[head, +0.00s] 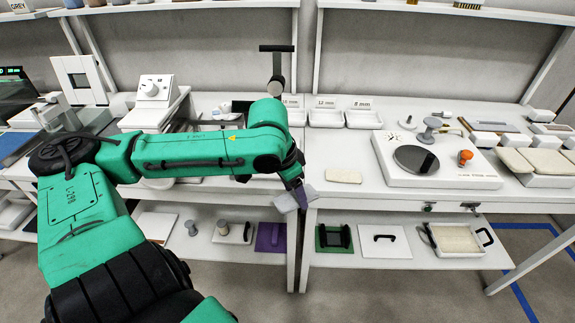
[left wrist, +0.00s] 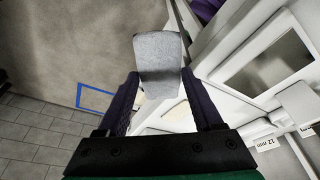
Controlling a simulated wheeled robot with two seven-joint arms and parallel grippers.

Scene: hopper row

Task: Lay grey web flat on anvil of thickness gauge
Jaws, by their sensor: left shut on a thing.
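My left gripper (head: 298,193) hangs at the front edge of the bench in the head view, with its jaws shut on the grey web (head: 284,203). In the left wrist view the grey web (left wrist: 158,52) is a small pale grey sheet. It is pinched between the fingertips (left wrist: 158,84), reaches out beyond them and looks bent near the grip. It is clear of any surface beneath. I cannot tell for sure which bench device is the thickness gauge; a grey device with a small platform (head: 52,112) stands at the far left. My right gripper is not in view.
A white plate device (head: 455,178) with a dark disc stands on the right bench. A cream pad (head: 344,176) lies near the gripper. Labelled bins (head: 363,119) line the back. Lower shelves hold a purple plate (head: 270,237) and a green-edged plate (head: 333,240). My arm hides part of the left bench.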

